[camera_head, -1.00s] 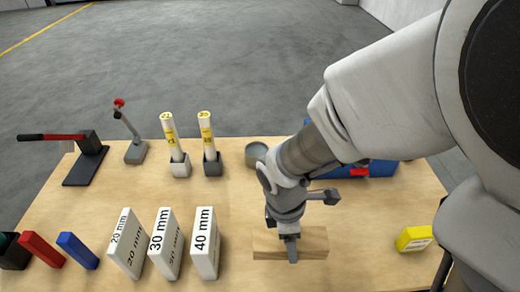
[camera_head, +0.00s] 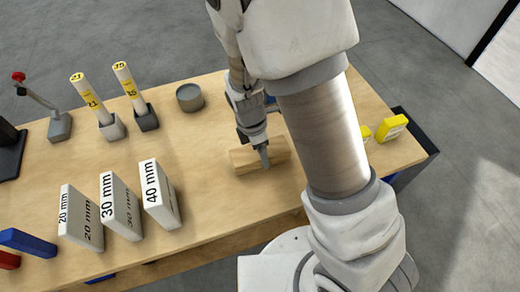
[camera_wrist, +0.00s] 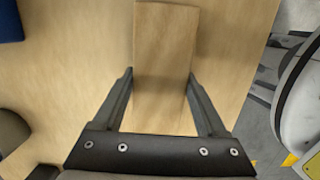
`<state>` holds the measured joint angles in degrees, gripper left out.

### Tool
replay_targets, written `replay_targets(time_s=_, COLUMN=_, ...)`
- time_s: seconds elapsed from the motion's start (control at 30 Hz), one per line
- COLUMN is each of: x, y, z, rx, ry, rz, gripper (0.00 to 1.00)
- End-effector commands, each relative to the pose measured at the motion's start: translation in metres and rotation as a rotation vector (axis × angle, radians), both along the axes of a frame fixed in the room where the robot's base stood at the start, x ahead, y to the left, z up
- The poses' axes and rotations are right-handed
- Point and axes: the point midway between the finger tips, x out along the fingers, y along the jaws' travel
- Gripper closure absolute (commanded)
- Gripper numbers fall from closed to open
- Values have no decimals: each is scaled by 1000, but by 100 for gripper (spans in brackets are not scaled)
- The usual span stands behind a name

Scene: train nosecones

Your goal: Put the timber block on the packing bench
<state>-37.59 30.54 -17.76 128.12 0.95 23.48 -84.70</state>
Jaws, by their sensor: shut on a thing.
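The timber block (camera_head: 243,163) is a plain light-wood bar at the right-middle of the wooden bench in the head view. My gripper (camera_head: 264,160) comes down on it from above and is shut on it. In the wrist view the block (camera_wrist: 165,45) runs between the two dark fingers of my gripper (camera_wrist: 160,80), one finger on each side. I cannot tell whether the block touches the wooden bench top (camera_head: 215,215) or hangs just above it. The frames do not show whether this bench is the packing bench.
White gauge blocks marked 20 mm (camera_head: 80,215), 30 mm (camera_head: 120,205) and 40 mm (camera_head: 160,195) stand left of the timber block. Two yellow-labelled tubes (camera_head: 90,100) (camera_head: 130,85), a grey cup (camera_head: 190,97) and a red-knobbed lever (camera_head: 45,105) stand behind. Yellow blocks (camera_head: 392,127) lie right.

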Motion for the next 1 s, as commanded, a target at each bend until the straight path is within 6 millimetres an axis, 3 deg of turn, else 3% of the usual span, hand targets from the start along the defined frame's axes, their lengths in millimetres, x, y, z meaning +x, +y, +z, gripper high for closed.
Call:
replay_targets(time_s=0.13, x=0, y=0, z=-16, rx=0, ry=1, rz=0, gripper=100)
replay_targets(time_s=0.57, x=0, y=0, z=-23, rx=0, ry=-1, rz=-1, gripper=100)
replay_targets(time_s=0.6, x=0, y=0, z=-22, rx=0, ry=0, rz=0, gripper=20)
replay_targets(time_s=0.7, x=0, y=0, z=-22, rx=0, ry=0, rz=0, gripper=2)
replay_targets(time_s=0.73, x=0, y=0, z=-22, rx=0, ry=0, rz=0, gripper=0)
replay_targets(time_s=1.0, x=0, y=0, z=-19, rx=0, ry=0, rz=0, gripper=0)
